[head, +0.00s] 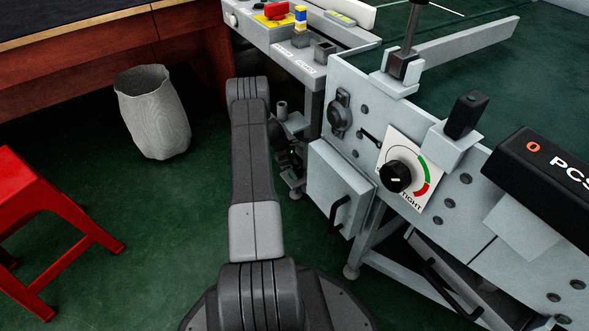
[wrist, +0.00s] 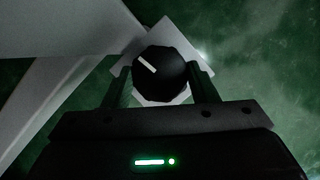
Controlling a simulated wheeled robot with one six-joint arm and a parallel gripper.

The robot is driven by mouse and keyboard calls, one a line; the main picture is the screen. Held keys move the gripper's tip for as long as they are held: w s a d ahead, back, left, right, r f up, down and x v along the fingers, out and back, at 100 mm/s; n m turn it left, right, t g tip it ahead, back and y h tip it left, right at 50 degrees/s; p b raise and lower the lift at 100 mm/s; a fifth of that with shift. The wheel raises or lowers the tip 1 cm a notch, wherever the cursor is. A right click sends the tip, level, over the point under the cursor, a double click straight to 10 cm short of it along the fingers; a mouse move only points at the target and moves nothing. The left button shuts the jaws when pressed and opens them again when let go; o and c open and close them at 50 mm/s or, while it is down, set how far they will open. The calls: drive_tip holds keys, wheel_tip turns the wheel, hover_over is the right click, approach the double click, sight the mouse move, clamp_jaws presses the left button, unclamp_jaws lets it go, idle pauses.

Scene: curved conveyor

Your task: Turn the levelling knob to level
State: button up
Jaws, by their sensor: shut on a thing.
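The levelling knob (wrist: 160,80) is a round black knob with a white pointer line, seen in the wrist view. The line runs from upper left to lower right. A pale square plate (wrist: 182,34) shows behind the knob. My gripper (wrist: 161,71) has one finger on each side of the knob and is shut on it. In the head view my gripper (head: 292,158) is low beside the conveyor's leg, partly hidden by my arm, and I cannot make out the levelling knob there.
Another black knob (head: 396,177) with a green and red dial marked TIGHT is on the conveyor's side panel. A grey box with a handle (head: 338,188) hangs close right of my gripper. A bin (head: 155,112) and a red stool (head: 45,220) stand on the left.

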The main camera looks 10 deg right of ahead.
drive_tip(key=o, duration=1)
drive_tip(key=a+r+p, duration=0.1)
drive_tip(key=a+r, duration=0.1)
drive_tip(key=r, duration=0.1)
drive_tip(key=shift+w+a+r+p, duration=0.1)
drive_tip(key=shift+w+a+p, duration=0.1)
drive_tip(key=shift+w+p, duration=0.2)
drive_tip(key=w+a, duration=0.1)
drive_tip(key=a, duration=0.2)
drive_tip(key=w+a+p, duration=0.1)
drive_tip(key=a, duration=0.2)
drive_tip(key=w+a+p, duration=0.1)
drive_tip(key=a, duration=0.3)
drive_tip(key=shift+w+f, duration=0.1)
drive_tip(key=shift+f, duration=0.1)
